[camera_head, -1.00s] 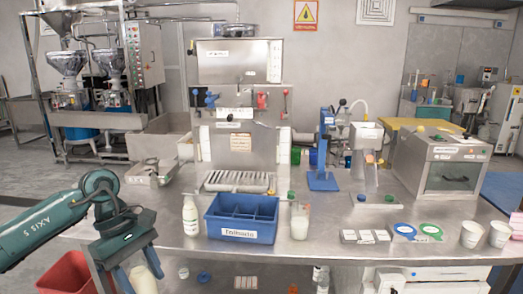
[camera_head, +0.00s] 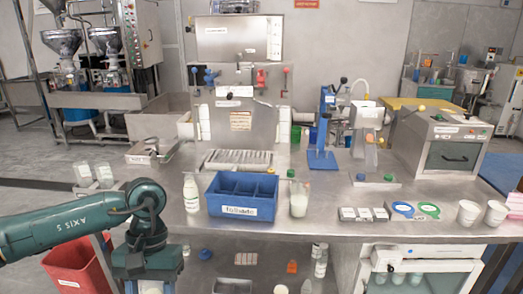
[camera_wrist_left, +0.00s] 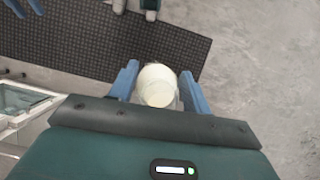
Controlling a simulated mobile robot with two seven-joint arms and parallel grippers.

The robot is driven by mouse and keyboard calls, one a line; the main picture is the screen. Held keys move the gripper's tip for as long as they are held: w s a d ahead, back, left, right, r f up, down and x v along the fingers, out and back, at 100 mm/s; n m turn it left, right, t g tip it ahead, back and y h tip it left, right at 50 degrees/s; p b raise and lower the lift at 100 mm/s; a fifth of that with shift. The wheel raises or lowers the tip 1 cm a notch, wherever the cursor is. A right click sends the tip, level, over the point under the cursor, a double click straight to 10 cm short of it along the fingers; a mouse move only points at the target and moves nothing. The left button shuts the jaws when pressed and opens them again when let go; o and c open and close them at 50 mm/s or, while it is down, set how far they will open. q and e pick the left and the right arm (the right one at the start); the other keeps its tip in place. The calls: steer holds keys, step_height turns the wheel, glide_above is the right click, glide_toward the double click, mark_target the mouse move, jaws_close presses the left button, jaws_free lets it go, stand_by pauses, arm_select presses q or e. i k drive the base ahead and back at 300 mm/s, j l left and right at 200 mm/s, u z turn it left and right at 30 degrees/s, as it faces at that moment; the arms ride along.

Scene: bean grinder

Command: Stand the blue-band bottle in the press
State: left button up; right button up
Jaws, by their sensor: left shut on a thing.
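My left gripper (camera_wrist_left: 160,88) is shut on a pale bottle (camera_wrist_left: 157,84), whose round cream top shows between the blue fingers in the left wrist view. Any band on it is hidden. In the head view my left gripper hangs low at the bottom left, in front of the bench, with a bit of the bottle (camera_head: 150,288) at the picture's edge. A lever press with a blue base plate (camera_head: 323,162) stands on the bench, right of centre, apart from the gripper; its plate looks empty. My right gripper is out of view.
A blue divided crate (camera_head: 240,209) stands at the bench front, between a white bottle (camera_head: 191,194) and a filled bottle (camera_head: 299,201). A red bin (camera_head: 75,272) is below left. Small grey blocks (camera_head: 362,214), round blue and green rings, and two cups (camera_head: 468,212) are front right.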

mark_target(323, 160)
steer(key=i+l+z, duration=0.25)
steer(key=i+z, duration=0.25)
steer(key=i, duration=0.15)
steer(key=i+z, duration=0.5)
steer(key=i, duration=0.2)
steer(key=i+j, duration=0.2)
steer(key=i, duration=0.15)
